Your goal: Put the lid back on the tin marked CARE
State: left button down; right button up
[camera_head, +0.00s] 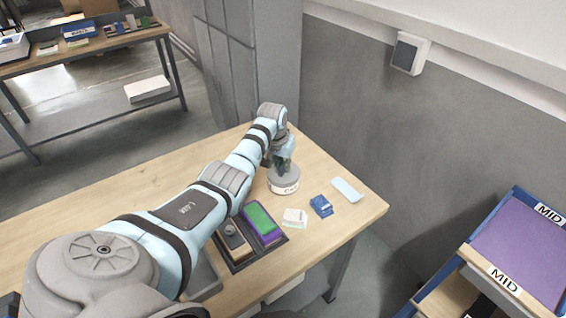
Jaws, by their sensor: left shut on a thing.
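A round grey tin (285,187) with a white label band stands near the far right part of the wooden table. The lettering on its label is too small to read surely. My left gripper (281,164) points down right over the tin and is shut on the grey lid (291,174), which is at the tin's top. Whether the lid is fully seated or slightly raised cannot be told. My right gripper is out of view.
A dark tray (283,239) holding a green and purple block sits nearer me. A white block (295,218), a blue item (320,206) and a pale blue slab (347,190) lie right of it. The table's right edge (385,208) and a grey wall are close. A blue-framed rack stands lower right.

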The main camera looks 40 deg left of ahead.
pick_arm(q)
jog(key=shift+r, duration=0.1)
dwell(0.7)
jog(key=shift+f+p, duration=0.25)
jog(key=shift+p, duration=0.1)
dwell(0.6)
dwell(0.4)
jog(key=c, duration=1.5)
grip_release()
jog(key=shift+o, duration=0.3)
jog(key=o, duration=0.4)
